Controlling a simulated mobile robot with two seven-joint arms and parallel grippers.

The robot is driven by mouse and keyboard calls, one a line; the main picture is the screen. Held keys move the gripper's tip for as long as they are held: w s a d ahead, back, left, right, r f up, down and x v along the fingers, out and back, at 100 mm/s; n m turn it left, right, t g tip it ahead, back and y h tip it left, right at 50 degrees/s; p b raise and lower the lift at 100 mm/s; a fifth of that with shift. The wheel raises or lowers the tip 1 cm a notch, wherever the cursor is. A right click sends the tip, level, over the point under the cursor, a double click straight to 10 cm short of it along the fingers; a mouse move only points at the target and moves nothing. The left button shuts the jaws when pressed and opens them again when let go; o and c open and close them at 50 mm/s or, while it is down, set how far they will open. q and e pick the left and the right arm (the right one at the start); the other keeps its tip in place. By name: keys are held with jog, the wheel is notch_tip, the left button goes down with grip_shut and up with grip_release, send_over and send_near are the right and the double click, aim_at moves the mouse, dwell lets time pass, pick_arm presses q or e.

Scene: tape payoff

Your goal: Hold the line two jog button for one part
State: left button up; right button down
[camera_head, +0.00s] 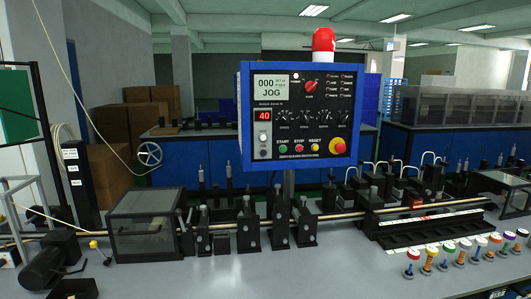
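A control panel (243,120) with a blue frame and black face stands upright in the middle of the camera_head view. Its screen (271,86) reads 000 and JOG. Below are a red 40 readout (263,115) and a pale round button (264,137). A green START button (283,149), red STOP button (299,148) and yellow RESET button (315,147) line the bottom. A large red button (338,146) on yellow sits at lower right, and a red knob (311,86) above. No label I can read marks a line two jog button. Neither gripper is in view.
A red beacon (323,40) tops the panel. Below it, a bench (230,275) carries a long rod line through black stands (249,226) and a clear-sided box (144,223). A black motor (50,262) is at left; several colour-topped spools (461,253) stand at right.

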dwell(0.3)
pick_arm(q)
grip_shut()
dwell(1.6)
